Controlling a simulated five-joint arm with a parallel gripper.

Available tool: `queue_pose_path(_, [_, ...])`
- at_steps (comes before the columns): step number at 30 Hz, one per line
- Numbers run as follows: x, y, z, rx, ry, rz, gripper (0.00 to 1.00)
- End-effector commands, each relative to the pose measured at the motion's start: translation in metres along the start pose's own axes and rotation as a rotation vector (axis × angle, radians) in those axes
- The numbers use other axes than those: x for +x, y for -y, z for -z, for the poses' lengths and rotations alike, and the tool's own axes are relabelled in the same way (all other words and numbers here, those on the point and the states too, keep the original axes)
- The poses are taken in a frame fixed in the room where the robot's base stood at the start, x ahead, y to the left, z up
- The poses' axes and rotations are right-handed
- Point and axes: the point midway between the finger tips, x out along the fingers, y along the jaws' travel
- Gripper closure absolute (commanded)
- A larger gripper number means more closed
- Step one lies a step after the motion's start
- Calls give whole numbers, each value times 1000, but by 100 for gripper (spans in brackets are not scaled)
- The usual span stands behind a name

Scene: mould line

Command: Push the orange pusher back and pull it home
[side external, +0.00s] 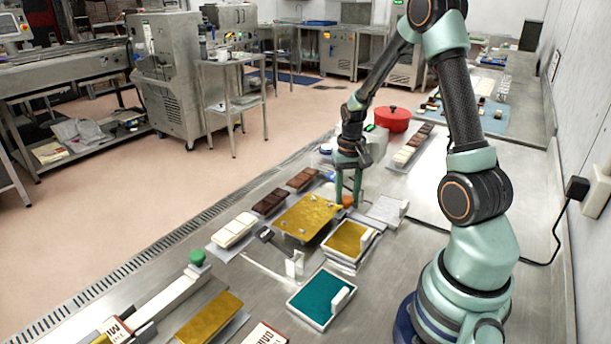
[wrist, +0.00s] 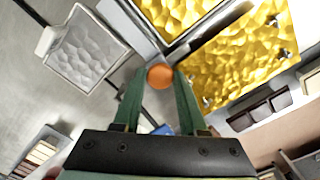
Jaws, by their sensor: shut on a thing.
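The orange pusher (side external: 348,201) shows as a small round knob at the tips of my gripper (side external: 347,196), right of the gold plate. In the wrist view the orange knob (wrist: 160,76) sits between the two green fingertips of my gripper (wrist: 160,80). The fingers are shut on it from both sides. The part of the pusher below the knob is mostly hidden.
A gold textured plate (side external: 307,217) lies left of the gripper, and a gold-filled tray (side external: 349,240) in front. A silver tray (side external: 386,209) is to the right, a teal tray (side external: 320,298) nearer. Chocolate bars (side external: 270,201) line the left. A red pot (side external: 392,119) stands behind.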

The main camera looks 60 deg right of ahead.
Motion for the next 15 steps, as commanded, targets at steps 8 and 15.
queue_pose_path(8, [-1,4,4,-10,-17,3,28])
queue_pose_path(15, [-3,3,3,-7,-15,3,28])
